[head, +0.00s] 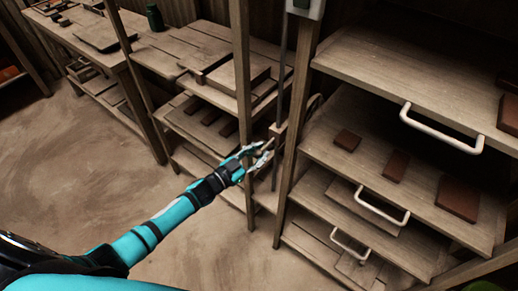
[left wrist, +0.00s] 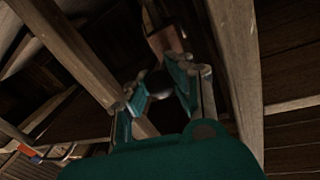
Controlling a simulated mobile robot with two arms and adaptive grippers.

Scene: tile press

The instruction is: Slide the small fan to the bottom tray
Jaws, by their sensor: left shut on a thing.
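My left gripper (head: 264,155) reaches in from the left, between the upright wooden posts of the shelving. In the left wrist view, its teal fingers (left wrist: 160,88) are closed around a small dark round knob (left wrist: 157,82). I cannot tell what the knob belongs to. A wooden block (head: 278,130) on an upright rod is close beyond the gripper. No small fan can be made out in either view. A low tray with a pale handle (head: 349,248) is at the bottom of the right rack. A middle tray with a handle (head: 382,206) is above it. My right gripper is not in view.
The right rack's upper board (head: 375,65) carries a large pale handle. Several reddish-brown tiles lie on its shelf (head: 330,120). A wooden post (head: 295,110) stands just right of my gripper. The left workbench (head: 165,50) holds boards and a dark green bottle (head: 155,18). Open floor (head: 100,165) lies at left.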

